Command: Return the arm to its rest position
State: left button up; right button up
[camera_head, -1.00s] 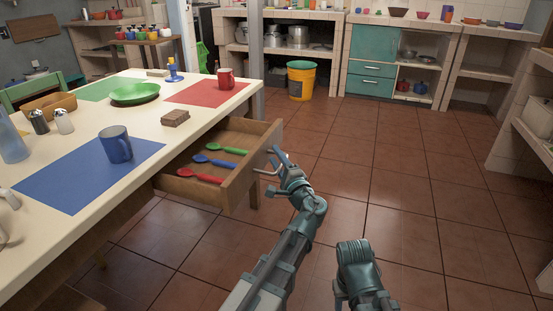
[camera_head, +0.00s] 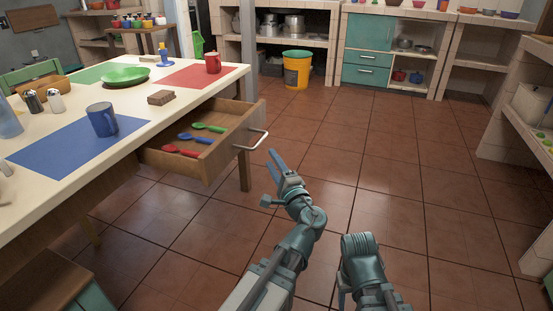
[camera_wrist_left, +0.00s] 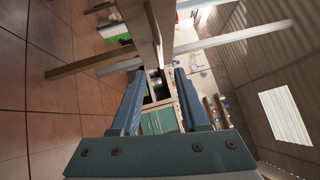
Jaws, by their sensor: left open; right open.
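My left arm reaches in from the bottom of the head view. Its left gripper (camera_head: 271,160) is open and empty, above the floor and just right of and below the drawer handle. A clear gap shows between it and the handle (camera_head: 258,141). In the left wrist view the two blue fingers (camera_wrist_left: 157,75) stand wide apart with nothing between them. My right arm (camera_head: 362,265) is folded low at the bottom of the head view; its gripper does not show.
The wooden drawer (camera_head: 222,148) stands open with red, blue and green spoons inside. The table (camera_head: 130,135) holds a blue mug (camera_head: 102,120), a green bowl (camera_head: 125,75) and a red mug (camera_head: 212,63). Tiled floor (camera_head: 390,190) to the right is clear.

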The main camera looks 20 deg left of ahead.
pick_arm(q)
jog(key=shift+s, duration=0.1)
dwell(0.3)
jog(key=s+d+f+n+g+h+p, duration=0.2)
jog(key=s+f+n+g+h+p, duration=0.3)
jog(key=s+f+g, duration=0.4)
jog(key=s+d+f+n+g+h+p, duration=0.2)
jog(key=s+d+f+g+h+p, duration=0.35)
jog(key=s+d, duration=0.65)
notch_tip(320, 180, up, 37)
jog(key=d+h+p, duration=0.1)
jog(key=p, duration=3.6)
jog(key=shift+w+d+r+n, duration=0.15)
jog(key=shift+d+n, duration=0.15)
jog(key=shift+d, duration=0.05)
